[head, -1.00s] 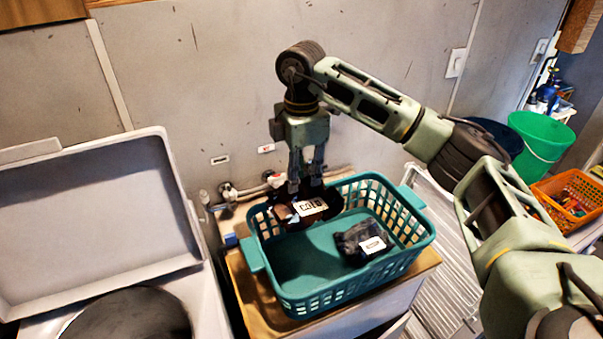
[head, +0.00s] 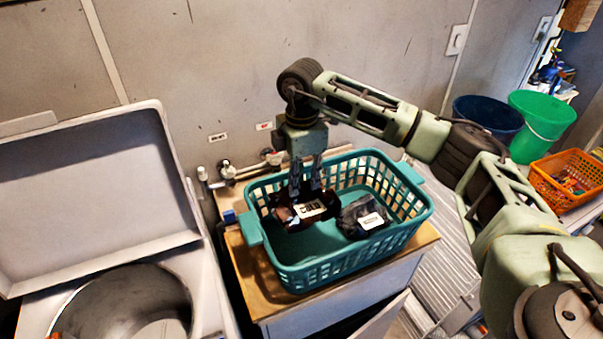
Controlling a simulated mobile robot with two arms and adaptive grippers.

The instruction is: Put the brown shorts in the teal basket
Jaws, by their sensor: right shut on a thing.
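The teal basket (head: 340,270) stands on a wooden-topped cabinet. My right gripper (head: 306,190) points down inside the basket's left part and is shut on the brown shorts (head: 290,217), a dark brown folded bundle with a white label. The shorts are within the basket's walls, low over its floor; whether they touch the floor I cannot tell. A dark grey folded garment (head: 360,215) with a white label lies in the basket just right of the shorts. My left gripper is not in view.
An open washer (head: 130,300) with its lid up (head: 90,200) stands at the left. Taps and pipes (head: 235,172) run along the wall behind the basket. A blue bucket (head: 487,115), a green bucket (head: 545,122) and an orange basket (head: 570,183) stand at the right.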

